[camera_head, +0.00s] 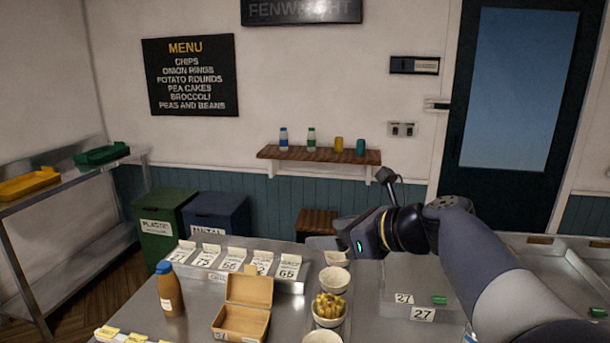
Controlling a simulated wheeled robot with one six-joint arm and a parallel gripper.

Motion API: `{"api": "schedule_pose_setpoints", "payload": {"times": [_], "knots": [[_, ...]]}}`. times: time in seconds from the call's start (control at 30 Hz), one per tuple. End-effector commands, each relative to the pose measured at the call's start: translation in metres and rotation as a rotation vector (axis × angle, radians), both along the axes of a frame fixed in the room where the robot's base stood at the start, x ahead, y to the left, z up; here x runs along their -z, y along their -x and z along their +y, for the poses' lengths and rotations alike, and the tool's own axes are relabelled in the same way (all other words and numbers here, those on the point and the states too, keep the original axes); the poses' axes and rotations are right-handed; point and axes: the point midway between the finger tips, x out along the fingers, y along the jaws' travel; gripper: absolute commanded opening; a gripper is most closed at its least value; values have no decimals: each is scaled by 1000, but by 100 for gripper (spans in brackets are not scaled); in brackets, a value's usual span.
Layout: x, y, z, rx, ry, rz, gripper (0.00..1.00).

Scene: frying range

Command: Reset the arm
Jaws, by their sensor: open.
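My arm reaches in from the lower right. My gripper (322,242) points left, above the back part of the steel counter (200,317). It is open, and I see nothing between its fingers, though they show small and partly edge-on. It is apart from the white bowls below it. One bowl (329,319) holds yellow chips.
An open cardboard box (243,308) and a brown bottle with blue cap (169,291) stand on the counter. Numbered tickets (233,259) line a rack behind. Bins (217,216) and a wall shelf (318,154) with bottles and cans are further back.

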Motion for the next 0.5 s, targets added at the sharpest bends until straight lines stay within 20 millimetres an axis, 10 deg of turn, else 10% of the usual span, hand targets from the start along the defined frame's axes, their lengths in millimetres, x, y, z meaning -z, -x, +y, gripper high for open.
{"api": "schedule_pose_setpoints", "payload": {"times": [0.5], "knots": [[15,-13,-10,0,196,-246,67]]}}
